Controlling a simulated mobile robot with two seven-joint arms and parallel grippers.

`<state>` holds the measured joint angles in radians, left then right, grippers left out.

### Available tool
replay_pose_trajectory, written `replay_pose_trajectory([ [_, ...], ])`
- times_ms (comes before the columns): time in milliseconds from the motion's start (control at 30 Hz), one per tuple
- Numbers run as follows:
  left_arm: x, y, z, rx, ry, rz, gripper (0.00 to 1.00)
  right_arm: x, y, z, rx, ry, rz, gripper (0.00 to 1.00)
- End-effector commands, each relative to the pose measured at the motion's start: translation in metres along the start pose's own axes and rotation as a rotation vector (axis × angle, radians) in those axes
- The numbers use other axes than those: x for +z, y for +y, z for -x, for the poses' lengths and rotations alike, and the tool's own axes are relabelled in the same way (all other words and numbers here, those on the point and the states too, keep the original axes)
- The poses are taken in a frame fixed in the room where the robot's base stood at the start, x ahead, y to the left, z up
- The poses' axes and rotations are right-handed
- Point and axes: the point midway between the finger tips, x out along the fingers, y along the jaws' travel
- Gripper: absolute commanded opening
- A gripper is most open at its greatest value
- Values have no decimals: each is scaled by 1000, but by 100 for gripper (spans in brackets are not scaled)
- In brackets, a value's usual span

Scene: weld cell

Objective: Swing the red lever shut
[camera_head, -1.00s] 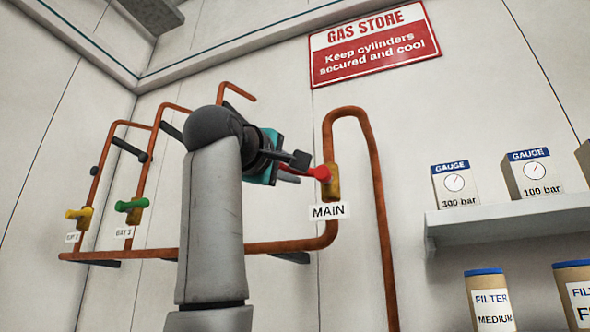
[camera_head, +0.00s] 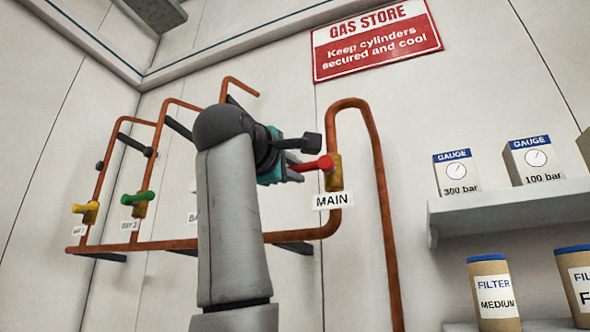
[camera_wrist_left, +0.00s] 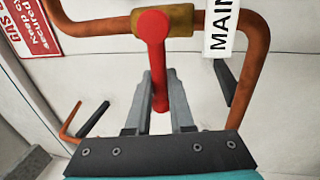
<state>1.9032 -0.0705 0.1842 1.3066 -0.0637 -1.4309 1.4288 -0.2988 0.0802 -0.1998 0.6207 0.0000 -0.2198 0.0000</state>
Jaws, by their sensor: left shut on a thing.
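The red lever (camera_head: 318,164) sits on the yellow-brown valve body (camera_head: 335,174) of the copper pipe above the "MAIN" label. It points left from the valve in the head view. In the left wrist view the lever (camera_wrist_left: 155,45) stands across the pipe, its round end at the valve body (camera_wrist_left: 180,20). My left gripper (camera_head: 298,169) is shut on the lever, with the two grey fingers (camera_wrist_left: 160,92) on either side of its bar. My arm hides part of the pipework. My right gripper is not in view.
Yellow (camera_head: 86,211) and green (camera_head: 137,198) levers sit on pipes at the left. A horizontal copper pipe (camera_head: 180,245) runs behind my arm. At the right, a shelf (camera_head: 500,212) carries gauge boxes, with filter canisters (camera_head: 493,290) below.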

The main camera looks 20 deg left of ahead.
Motion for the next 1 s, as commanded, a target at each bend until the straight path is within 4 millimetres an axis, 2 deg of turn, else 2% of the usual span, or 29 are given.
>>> replay_pose_trajectory([
  [67,0,-2,-1,-6,1,2,0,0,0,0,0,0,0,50],
  [100,0,-2,-1,-7,1,1,23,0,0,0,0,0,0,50],
  [367,0,-2,0,-5,1,0,51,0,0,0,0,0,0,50],
  [600,0,-1,0,-3,0,-1,51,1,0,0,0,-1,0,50],
  [733,0,-2,8,-1,0,-1,51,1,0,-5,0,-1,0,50],
  [867,0,-3,30,2,-1,0,51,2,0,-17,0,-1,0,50],
  [1000,0,-3,65,4,1,-1,51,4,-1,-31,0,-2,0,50],
])
